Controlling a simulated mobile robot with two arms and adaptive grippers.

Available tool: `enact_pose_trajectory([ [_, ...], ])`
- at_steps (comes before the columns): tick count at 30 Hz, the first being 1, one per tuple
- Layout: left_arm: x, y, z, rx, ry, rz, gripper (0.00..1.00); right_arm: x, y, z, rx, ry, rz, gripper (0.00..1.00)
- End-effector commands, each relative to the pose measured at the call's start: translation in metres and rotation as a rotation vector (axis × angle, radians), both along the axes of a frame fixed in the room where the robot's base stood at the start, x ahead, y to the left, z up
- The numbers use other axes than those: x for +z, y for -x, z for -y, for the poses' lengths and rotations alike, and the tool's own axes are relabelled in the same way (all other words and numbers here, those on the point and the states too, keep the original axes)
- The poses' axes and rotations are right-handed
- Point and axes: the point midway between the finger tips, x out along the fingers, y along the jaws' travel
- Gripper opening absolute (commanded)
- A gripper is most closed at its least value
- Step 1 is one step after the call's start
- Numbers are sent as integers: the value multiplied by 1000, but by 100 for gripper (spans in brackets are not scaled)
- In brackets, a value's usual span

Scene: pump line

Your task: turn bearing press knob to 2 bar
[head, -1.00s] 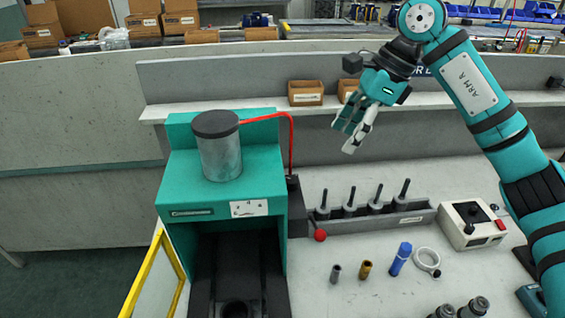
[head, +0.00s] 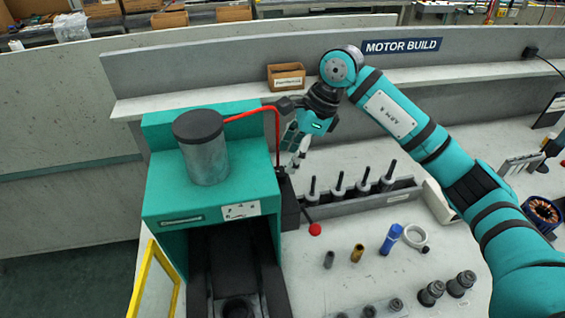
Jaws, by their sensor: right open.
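The bearing press (head: 165,182) is the teal machine at left in the head view. It has a grey cylinder with a dark cap (head: 205,150) on top and a red hose running to its right side. A dark unit (head: 288,205) sits on that side, with a red ball (head: 315,229) on a lever beside it. I cannot make out the pressure knob or its reading. My right gripper (head: 293,152) is open, pointing down just right of the press's top, by the hose and above the dark unit. Whether it touches anything is unclear. My left gripper is out of view.
A grey rack (head: 360,203) with several dark-handled tools stands right of the press. Small parts, including a blue cylinder (head: 390,240) and a white ring (head: 415,238), lie in front. A cardboard bin (head: 287,77) is on the shelf behind. A yellow-framed guard (head: 152,283) projects at the press's front left.

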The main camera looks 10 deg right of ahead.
Motion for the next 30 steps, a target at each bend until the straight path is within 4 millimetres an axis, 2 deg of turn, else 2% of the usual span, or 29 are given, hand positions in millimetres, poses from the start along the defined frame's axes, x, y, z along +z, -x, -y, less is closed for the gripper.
enact_pose_trajectory([
  [3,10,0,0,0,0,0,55,-19,-1,-9,0,1,-3,55],
  [9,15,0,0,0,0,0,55,-42,-3,-17,-1,0,-1,55],
  [21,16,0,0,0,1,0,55,-49,-3,-20,0,0,1,54],
  [30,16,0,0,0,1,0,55,-49,-4,-20,0,0,1,14],
])
